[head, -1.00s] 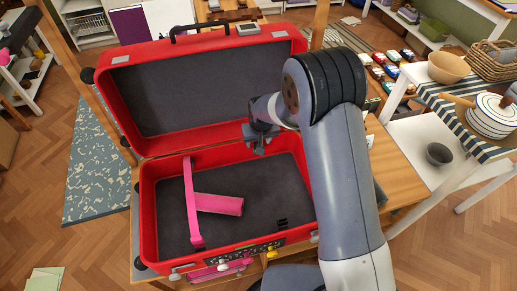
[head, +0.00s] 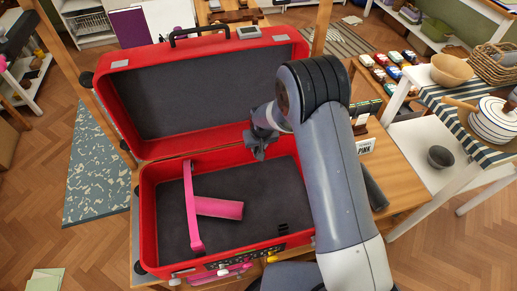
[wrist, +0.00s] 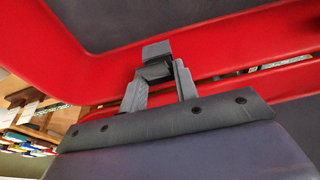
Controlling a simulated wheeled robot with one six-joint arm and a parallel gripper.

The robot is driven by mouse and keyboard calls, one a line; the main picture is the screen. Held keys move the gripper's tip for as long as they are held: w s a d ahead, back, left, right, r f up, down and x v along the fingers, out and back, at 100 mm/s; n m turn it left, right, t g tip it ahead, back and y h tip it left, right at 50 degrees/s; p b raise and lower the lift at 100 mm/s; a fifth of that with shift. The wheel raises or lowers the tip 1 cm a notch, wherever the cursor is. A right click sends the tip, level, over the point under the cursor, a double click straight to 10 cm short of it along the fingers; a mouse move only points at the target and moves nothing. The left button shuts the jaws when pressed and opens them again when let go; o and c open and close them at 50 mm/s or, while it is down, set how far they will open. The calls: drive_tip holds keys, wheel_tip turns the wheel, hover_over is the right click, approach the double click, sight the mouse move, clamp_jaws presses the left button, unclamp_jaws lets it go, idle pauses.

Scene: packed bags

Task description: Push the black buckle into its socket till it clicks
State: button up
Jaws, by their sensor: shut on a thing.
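An open red suitcase (head: 148,215) lies on a wooden table, its lid raised at the back. My gripper (head: 260,150) is above the back of the case, near the hinge side. In the wrist view its fingers are shut on a small dark piece, apparently the black buckle (wrist: 156,70), partly hidden by the fingers.
The lid (head: 190,90) stands behind my gripper. The red front wall carries latches and a dark panel. A card reading PINK (head: 365,146) stands on the table to the right, behind my arm. The right part of the case floor is mostly clear.

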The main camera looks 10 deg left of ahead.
drive_tip(key=c, duration=0.3)
drive_tip(key=shift+c, duration=0.2)
